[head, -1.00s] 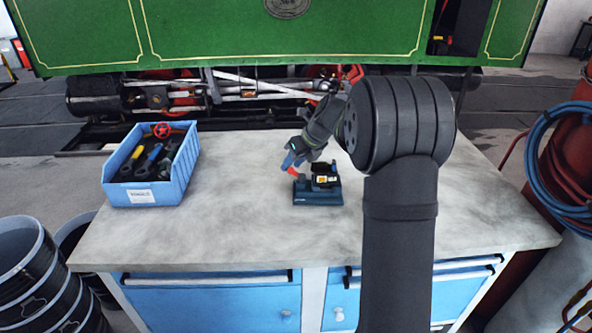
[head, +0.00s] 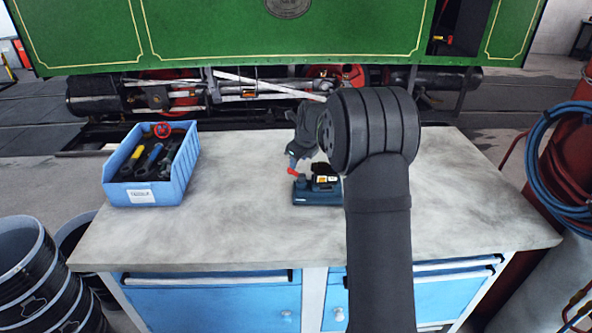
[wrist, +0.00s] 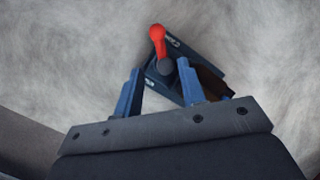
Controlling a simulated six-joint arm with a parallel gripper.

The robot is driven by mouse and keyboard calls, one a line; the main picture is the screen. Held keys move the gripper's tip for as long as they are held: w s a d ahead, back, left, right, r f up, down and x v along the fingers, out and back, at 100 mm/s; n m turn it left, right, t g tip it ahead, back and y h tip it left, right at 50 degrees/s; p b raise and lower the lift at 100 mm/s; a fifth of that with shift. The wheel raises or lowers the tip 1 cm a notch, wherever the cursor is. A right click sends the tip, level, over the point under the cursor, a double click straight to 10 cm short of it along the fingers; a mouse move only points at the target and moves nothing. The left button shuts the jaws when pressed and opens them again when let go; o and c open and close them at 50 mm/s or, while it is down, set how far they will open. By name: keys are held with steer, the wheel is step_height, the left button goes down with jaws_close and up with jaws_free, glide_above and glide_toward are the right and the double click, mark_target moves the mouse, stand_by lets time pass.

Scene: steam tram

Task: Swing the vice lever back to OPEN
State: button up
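The small dark blue vice (head: 318,198) stands on the grey-white bench. Its lever has a red handle (head: 292,171) at the vice's left side. In the wrist view the red handle (wrist: 157,36) points up and slightly left from a dark round pivot (wrist: 165,67). My gripper (wrist: 159,67) is open, with its two blue fingers apart. They show to the left and right of the pivot, with the red handle beyond the tips. I cannot tell whether they touch the lever. White lettering on the vice is too small to read. In the head view my gripper (head: 294,160) is just above the handle.
A blue bin (head: 145,197) with several tools and a red valve wheel stands at the bench's left. The bench top (head: 240,225) between bin and vice is clear. A green steam tram (head: 220,35) stands behind. Black buckets (head: 40,280) are at the lower left.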

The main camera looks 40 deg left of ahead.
mark_target(295, 172)
steer(key=x, duration=0.7)
jaws_close()
